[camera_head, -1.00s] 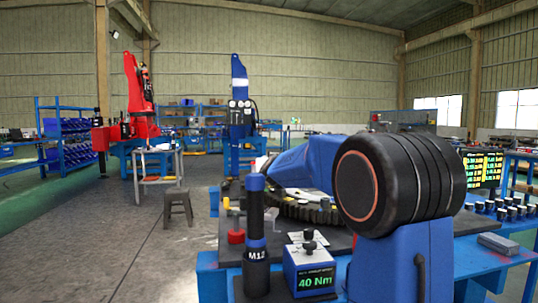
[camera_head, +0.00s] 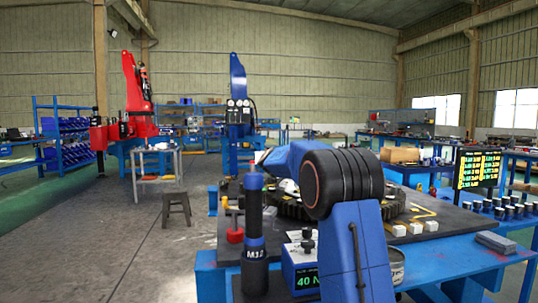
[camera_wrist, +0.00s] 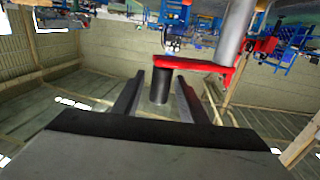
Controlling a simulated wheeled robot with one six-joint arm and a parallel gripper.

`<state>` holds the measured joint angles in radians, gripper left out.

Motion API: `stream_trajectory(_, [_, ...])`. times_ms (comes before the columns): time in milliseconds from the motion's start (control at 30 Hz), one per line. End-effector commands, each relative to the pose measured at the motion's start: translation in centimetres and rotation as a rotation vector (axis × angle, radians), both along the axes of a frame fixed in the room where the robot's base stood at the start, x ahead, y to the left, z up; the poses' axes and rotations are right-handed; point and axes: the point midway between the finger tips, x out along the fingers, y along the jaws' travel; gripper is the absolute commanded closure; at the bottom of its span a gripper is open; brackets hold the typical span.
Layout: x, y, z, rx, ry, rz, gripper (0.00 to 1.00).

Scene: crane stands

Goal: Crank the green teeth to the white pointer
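In the wrist view, my gripper (camera_wrist: 157,84) is open, with its two dark fingers apart. A black cylindrical handle (camera_wrist: 160,87) shows in the gap between them, with room on both sides. It joins a red crank arm (camera_wrist: 193,65), which meets a thick grey shaft (camera_wrist: 235,35). In the head view, a dark toothed ring (camera_head: 287,206) lies on the bench, partly hidden behind my blue arm. My gripper is hidden there too. I cannot make out green teeth or a white pointer in either view.
A tool marked M12 (camera_head: 254,235) and a blue 40 Nm box (camera_head: 297,262) stand at the front of the blue bench. A red fixture (camera_head: 235,235) is at its left edge. White blocks (camera_head: 410,229) and a grey block (camera_head: 495,242) lie to the right.

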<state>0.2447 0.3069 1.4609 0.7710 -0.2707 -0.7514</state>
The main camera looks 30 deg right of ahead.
Motion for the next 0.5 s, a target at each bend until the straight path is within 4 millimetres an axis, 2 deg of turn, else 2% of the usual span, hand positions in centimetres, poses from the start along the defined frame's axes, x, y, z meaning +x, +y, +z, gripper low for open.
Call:
stream_trajectory(200, [1.9, -1.0, 0.0, 0.000, 0.000, -0.001, 0.61])
stream_trajectory(500, [2.5, -1.2, 0.1, -0.001, 0.000, -0.001, 0.61])
